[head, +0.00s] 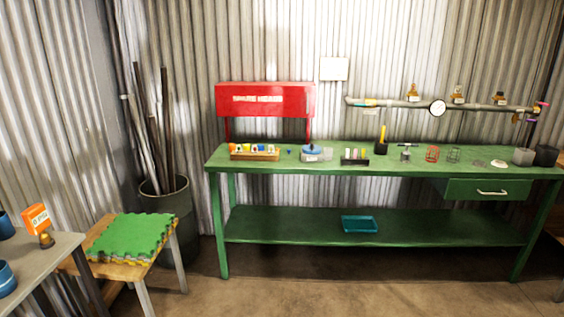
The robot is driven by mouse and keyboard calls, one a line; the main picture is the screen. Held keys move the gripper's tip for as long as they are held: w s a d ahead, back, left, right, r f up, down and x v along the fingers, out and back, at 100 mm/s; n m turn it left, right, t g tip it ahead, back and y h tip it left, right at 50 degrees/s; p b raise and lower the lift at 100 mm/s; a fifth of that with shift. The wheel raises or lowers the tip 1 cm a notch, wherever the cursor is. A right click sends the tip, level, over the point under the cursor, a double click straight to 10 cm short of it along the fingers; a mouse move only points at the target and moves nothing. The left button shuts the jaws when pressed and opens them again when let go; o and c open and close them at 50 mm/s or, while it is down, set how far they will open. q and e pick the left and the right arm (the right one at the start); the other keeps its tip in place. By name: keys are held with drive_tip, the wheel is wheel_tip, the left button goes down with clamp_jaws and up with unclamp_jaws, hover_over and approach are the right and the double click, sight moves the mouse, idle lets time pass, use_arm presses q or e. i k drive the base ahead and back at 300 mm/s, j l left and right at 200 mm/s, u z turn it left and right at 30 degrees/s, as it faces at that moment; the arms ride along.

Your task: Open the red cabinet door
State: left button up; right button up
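A red cabinet (264,99) with white lettering that seems to read "SPARE HEADS" stands at the back left of the green workbench (350,224), raised on red legs against the corrugated wall. Its front looks closed, and I see no handle or hinge clearly at this size. Neither of my grippers nor my arms shows in the head view.
A wooden rack (254,156) of small coloured items sits on the bench below the cabinet. A stool with green mats (134,237) and a grey table (45,255) stand at left, near a bin of pipes (164,202). Floor before the bench is clear.

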sight(234, 99)
drive_tip(key=i+l+u, duration=0.45)
drive_tip(key=i+l, duration=0.7)
drive_tip(key=i, duration=0.1)
